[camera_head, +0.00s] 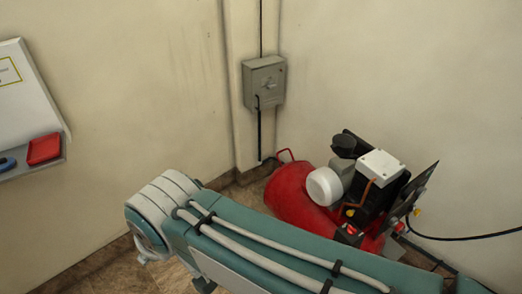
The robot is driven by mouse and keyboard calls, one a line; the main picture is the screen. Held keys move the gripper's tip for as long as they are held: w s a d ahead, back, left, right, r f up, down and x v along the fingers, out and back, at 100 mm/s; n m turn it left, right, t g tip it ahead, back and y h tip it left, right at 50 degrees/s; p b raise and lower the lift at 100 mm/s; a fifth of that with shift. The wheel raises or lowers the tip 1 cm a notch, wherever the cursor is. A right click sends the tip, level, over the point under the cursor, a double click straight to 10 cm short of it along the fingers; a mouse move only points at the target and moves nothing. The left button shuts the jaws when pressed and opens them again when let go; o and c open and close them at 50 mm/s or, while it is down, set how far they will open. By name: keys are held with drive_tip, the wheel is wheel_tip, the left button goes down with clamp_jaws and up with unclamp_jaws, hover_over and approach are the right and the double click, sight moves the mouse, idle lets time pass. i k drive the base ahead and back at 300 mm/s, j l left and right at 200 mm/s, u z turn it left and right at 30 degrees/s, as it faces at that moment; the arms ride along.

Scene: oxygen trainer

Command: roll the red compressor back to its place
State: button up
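The red compressor (287,191) stands on the floor near the room's corner, right of the middle in the head view. It has a red tank, a white round motor cover, a black pump with a light grey top, and a red handle at its far left end. My teal arm crosses in front and hides its lower part and any wheels. My gripper is not in view, so I cannot tell whether it touches the compressor.
A grey switch box (264,82) with a cable hangs on the wall above the corner. A whiteboard (24,90) with a tray holding a red item (44,149) is at the left. A black cable (465,238) runs right from the compressor. Bare brown floor (130,276) shows at lower left.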

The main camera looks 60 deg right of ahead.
sight(367, 179)
drive_tip(key=i+j+z, duration=0.15)
drive_tip(key=i, duration=0.15)
drive_tip(key=i+j+z, duration=0.15)
drive_tip(key=i, duration=0.15)
drive_tip(key=i+l+z, duration=0.1)
drive_tip(key=i+z, duration=0.15)
drive_tip(key=z, duration=0.25)
drive_tip(key=i+z, duration=0.3)
drive_tip(key=z, duration=0.15)
drive_tip(key=i+j+z, duration=0.15)
drive_tip(key=z, duration=0.35)
drive_tip(key=i+z, duration=0.5)
drive_tip(key=i+j+z, duration=0.15)
drive_tip(key=z, duration=0.3)
drive_tip(key=i+j+z, duration=0.35)
drive_tip(key=z, duration=0.15)
drive_tip(key=i, duration=0.1)
